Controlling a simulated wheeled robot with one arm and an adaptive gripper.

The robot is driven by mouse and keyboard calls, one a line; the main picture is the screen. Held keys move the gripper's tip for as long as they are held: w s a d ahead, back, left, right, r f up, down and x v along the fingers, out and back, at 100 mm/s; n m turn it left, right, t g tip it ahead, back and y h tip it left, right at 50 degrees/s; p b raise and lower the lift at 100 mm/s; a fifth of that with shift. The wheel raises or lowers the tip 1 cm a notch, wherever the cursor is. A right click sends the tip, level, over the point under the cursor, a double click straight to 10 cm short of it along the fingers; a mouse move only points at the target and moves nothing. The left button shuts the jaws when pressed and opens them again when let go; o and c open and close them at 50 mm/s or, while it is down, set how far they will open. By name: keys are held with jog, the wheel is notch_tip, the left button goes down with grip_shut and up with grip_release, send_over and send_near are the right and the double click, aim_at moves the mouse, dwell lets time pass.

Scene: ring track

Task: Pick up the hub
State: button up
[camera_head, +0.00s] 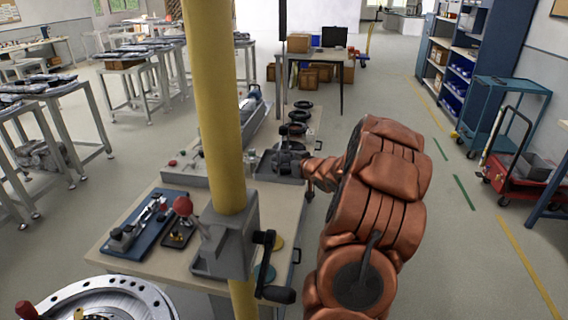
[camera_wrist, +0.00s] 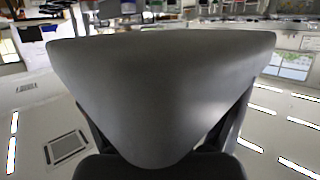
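My gripper (camera_head: 287,160) is a small dark shape at the end of my copper-coloured arm, over the far part of the workbench (camera_head: 140,198). Its fingers cannot be made out in the head view. In the wrist view a large smooth grey tapered body (camera_wrist: 160,90) fills the middle, with dark gripper parts at its lower sides. I cannot tell whether it is the hub or part of my gripper. No hub can be clearly picked out in the head view.
Several black rings (camera_head: 299,115) lie on the bench beyond my gripper. A yellow post (camera_head: 215,110) with a clamp and a blue tool tray (camera_head: 140,228) stand nearer. A holed metal ring (camera_head: 130,290) is at the lower left.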

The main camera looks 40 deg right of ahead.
jog(key=c, duration=1.2)
jog(key=shift+r, duration=0.1)
